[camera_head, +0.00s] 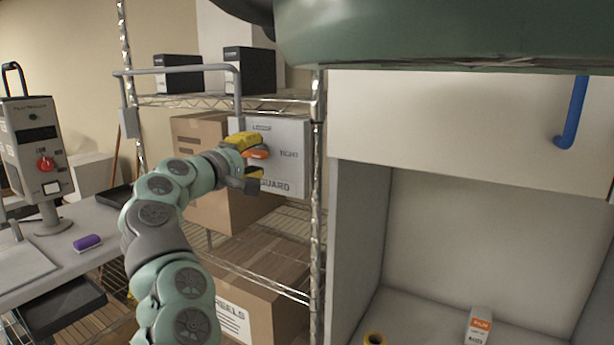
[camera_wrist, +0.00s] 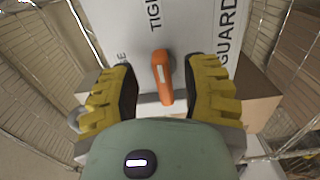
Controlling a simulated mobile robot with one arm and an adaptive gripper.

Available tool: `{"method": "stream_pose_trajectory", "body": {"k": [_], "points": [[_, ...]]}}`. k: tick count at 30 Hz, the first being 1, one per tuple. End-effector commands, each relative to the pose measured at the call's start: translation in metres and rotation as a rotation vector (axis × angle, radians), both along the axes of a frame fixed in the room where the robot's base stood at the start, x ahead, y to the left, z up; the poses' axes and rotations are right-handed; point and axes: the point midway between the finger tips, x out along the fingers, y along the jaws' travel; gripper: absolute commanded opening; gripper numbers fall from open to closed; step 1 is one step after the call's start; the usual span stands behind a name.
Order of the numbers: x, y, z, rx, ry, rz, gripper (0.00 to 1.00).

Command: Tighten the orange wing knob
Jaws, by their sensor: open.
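The orange wing knob (camera_head: 258,153) sits on the front of a light grey panel (camera_head: 290,135) lettered with "TIGHT" and "GUARD". In the wrist view the orange wing knob (camera_wrist: 163,77) shows as a long bar with a pale mark, lying between the two yellow fingers. My gripper (camera_wrist: 162,92) is open, with one finger on each side of the knob and a visible gap on both sides. In the head view my gripper (camera_head: 252,160) is at the panel's front, and its yellow fingers partly cover the knob. The knob's base is hidden.
A wire shelf rack (camera_head: 318,190) surrounds the panel, with cardboard boxes (camera_head: 262,285) and black boxes (camera_head: 250,70) on it. A grey rail (camera_head: 180,71) crosses above my arm. A control box with a red knob (camera_head: 45,163) stands left. A large white cabinet (camera_head: 470,130) fills the right.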

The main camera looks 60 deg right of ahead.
Motion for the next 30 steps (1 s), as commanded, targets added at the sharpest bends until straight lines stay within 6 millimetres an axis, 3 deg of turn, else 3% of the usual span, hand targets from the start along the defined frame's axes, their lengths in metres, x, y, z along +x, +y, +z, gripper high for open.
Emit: {"method": "stream_pose_trajectory", "body": {"k": [24,30], "points": [[-0.008,0.085,-0.002,0.002,0.004,-0.002,0.46],[-0.01,0.096,-0.002,0.003,0.003,-0.004,0.46]]}}
